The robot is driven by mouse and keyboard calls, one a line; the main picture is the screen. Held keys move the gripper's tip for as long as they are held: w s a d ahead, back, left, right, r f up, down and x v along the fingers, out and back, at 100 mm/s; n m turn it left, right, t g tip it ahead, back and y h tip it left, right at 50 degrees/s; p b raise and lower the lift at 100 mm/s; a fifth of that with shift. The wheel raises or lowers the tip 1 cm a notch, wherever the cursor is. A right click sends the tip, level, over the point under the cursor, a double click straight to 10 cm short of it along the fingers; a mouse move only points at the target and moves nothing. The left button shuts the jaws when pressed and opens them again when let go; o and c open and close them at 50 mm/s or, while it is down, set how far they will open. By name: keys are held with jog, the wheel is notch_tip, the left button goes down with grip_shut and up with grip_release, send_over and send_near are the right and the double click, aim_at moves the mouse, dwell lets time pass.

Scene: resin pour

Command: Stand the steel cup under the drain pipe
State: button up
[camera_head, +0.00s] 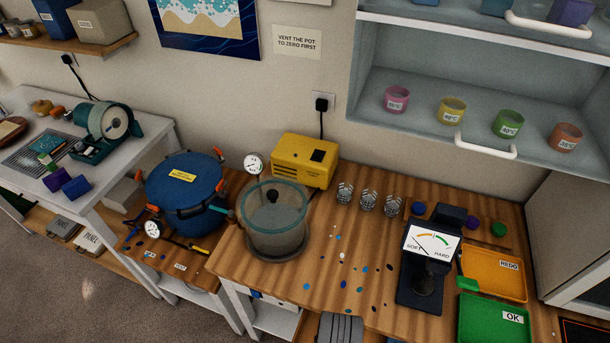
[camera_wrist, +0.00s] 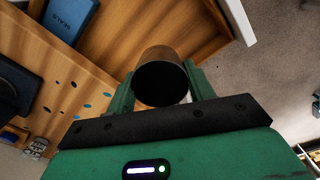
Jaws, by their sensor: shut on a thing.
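The steel cup (camera_wrist: 162,54) shows in the wrist view, with its dark open mouth facing the camera and its wall reflecting brown. My gripper (camera_wrist: 158,84) has its two green fingers on either side of the cup and is shut on it. Wood surfaces and carpet lie beyond the cup, and I see nothing touching it except my fingers. In the head view I make out neither the gripper nor the cup. I cannot pick out the drain pipe for certain in either view.
In the head view, a blue lidded pot (camera_head: 185,185) stands left of a clear chamber (camera_head: 277,225) on the wooden bench (camera_head: 320,270). A yellow box (camera_head: 304,160), several small glasses and a black gauge stand (camera_head: 430,255) stand there too. A blue box (camera_wrist: 70,18) shows in the wrist view.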

jog(key=w+a+r+m+p, duration=0.2)
jog(key=a+r+m, duration=0.1)
jog(key=r, duration=0.3)
jog(key=w+a+r+m+p, duration=0.1)
jog(key=w+a+r+m, duration=0.2)
jog(key=r+m, duration=0.1)
jog(key=shift+r+m+p, duration=0.35)
jog(key=shift+r+m, duration=0.05)
jog(key=shift+r, duration=0.5)
jog(key=shift+s+a, duration=0.1)
